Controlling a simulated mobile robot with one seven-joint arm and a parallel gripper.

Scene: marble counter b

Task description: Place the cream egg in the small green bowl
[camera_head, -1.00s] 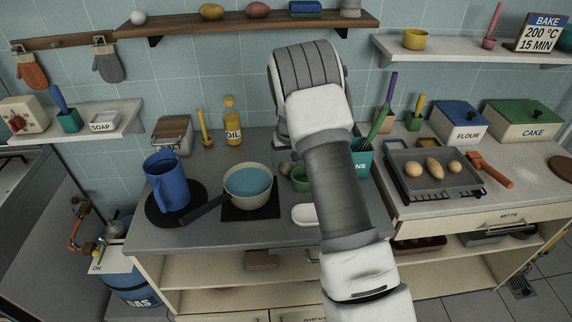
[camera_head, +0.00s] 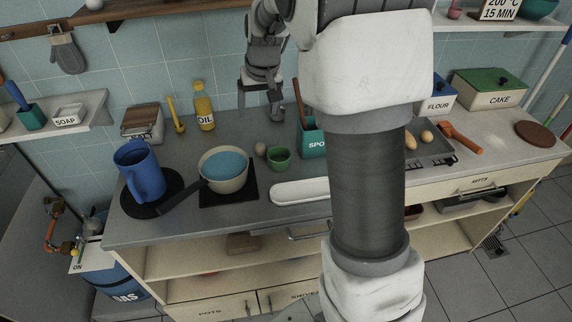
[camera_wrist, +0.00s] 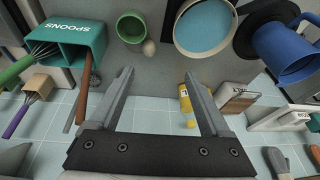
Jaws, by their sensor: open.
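The cream egg (camera_head: 261,149) rests on the grey counter just left of the small green bowl (camera_head: 279,157). In the wrist view the egg (camera_wrist: 149,48) lies beside the bowl (camera_wrist: 131,27), beyond my fingertips; from there I cannot tell whether they touch. My gripper (camera_head: 259,112) is open and empty, fingers pointing down, behind and above the egg near the tiled wall. The wrist view shows its two fingers (camera_wrist: 158,76) wide apart with nothing between the tips. The inside of the bowl looks empty.
A pan (camera_head: 225,170) of blue liquid and a blue jug (camera_head: 140,170) stand left. A teal spoons holder (camera_head: 312,140) stands right of the bowl, a white long dish (camera_head: 300,191) in front. An oil bottle (camera_head: 203,108) stands behind. A tray (camera_head: 434,155) holds more eggs.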

